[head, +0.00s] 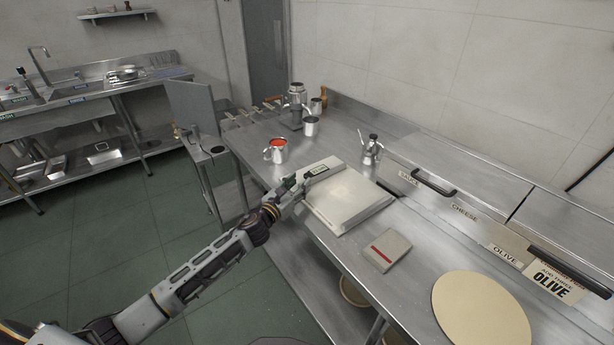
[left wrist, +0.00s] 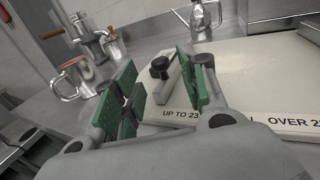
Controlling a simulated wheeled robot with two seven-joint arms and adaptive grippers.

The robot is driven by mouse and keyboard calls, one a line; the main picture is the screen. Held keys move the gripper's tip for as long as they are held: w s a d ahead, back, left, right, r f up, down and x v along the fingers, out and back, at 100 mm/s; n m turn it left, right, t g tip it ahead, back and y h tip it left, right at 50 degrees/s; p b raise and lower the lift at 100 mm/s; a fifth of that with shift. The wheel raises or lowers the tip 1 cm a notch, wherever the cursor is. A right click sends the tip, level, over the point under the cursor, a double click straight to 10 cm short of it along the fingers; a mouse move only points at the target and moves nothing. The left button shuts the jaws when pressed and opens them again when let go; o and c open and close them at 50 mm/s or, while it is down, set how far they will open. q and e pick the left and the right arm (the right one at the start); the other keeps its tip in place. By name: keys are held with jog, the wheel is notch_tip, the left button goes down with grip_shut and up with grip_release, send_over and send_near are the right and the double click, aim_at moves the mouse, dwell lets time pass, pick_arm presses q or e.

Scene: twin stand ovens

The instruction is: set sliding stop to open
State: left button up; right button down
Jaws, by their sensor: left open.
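The sliding stop is a grey bar with a black knob. It shows in the left wrist view (left wrist: 168,84) lying at the near edge of a white board (left wrist: 255,75), whose front edge carries the partly hidden words "UP TO 23" and "OVER 2". In the head view the board (head: 350,203) lies on the steel counter, with the stop (head: 320,168) at its far left corner. My left gripper (head: 294,184) is at the board's left edge. Its green-padded fingers (left wrist: 163,85) are apart, with the knob and bar seen between them. Contact cannot be told. My right gripper is not in view.
A red-filled steel mug (head: 276,151) stands beyond the gripper, with a steel cup (head: 311,126) and grinder behind. An oil can (head: 371,150) stands behind the board. A small box (head: 387,250) and round tan board (head: 481,312) lie to the right. Labelled bins line the back.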

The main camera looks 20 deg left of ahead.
aim_at(307, 174)
pick_arm(q)
jog(key=shift+x, duration=2.85)
grip_shut()
